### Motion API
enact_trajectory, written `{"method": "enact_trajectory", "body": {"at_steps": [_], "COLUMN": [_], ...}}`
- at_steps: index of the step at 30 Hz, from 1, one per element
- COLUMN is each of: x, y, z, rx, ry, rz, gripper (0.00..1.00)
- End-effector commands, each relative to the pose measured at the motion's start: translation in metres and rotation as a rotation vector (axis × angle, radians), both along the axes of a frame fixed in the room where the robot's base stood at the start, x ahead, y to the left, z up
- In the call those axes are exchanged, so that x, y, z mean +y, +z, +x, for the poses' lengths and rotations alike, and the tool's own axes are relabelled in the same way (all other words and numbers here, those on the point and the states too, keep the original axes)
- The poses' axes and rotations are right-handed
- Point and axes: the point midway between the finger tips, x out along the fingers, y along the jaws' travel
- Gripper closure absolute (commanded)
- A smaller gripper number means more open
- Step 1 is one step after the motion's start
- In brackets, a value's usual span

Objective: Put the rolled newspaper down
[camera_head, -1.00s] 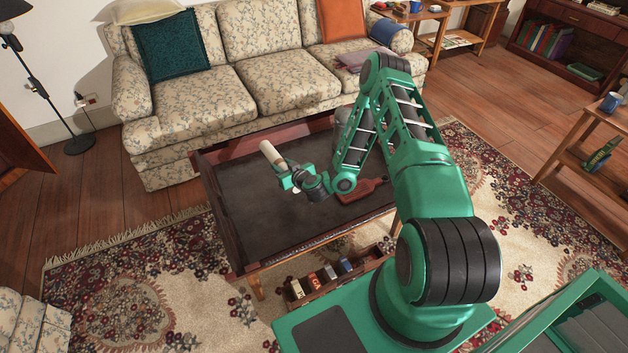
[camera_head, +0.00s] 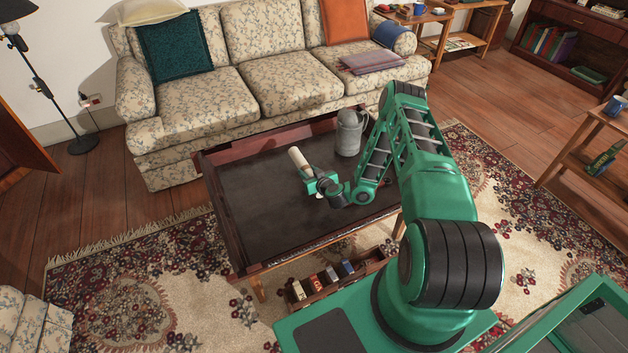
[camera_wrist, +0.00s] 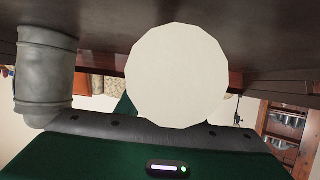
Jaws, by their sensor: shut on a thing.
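The rolled newspaper (camera_head: 299,160) is a pale off-white roll in my gripper (camera_head: 311,180), over the dark coffee table (camera_head: 245,200). In the head view it points up and to the left from the gripper. In the wrist view its round end (camera_wrist: 177,75) fills the middle and hides the fingers. My gripper is shut on it. I cannot tell whether the roll touches the table top.
A grey metal jug (camera_head: 349,133) stands at the table's back right, and in the wrist view it is at the left (camera_wrist: 45,75). A raised wooden edge (camera_head: 222,215) runs along the table's left side. The table's left part is clear. A floral sofa (camera_head: 270,60) stands behind.

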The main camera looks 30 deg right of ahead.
Motion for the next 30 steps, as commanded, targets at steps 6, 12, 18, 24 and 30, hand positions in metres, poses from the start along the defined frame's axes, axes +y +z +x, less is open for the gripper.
{"method": "enact_trajectory", "body": {"at_steps": [6,12,18,24,30], "x": [-0.015,-0.015,-0.015,-0.016,-0.016], "y": [-0.009,-0.026,-0.049,-0.049,-0.05], "z": [-0.002,-0.003,-0.003,-0.003,-0.003], "rx": [-0.001,0.001,0.0,0.0,0.0], "ry": [0.001,0.0,0.0,0.0,0.0], "rz": [0.0,0.002,0.001,0.0,0.0], "gripper": [0.92,0.92,0.92,0.92,0.47]}}
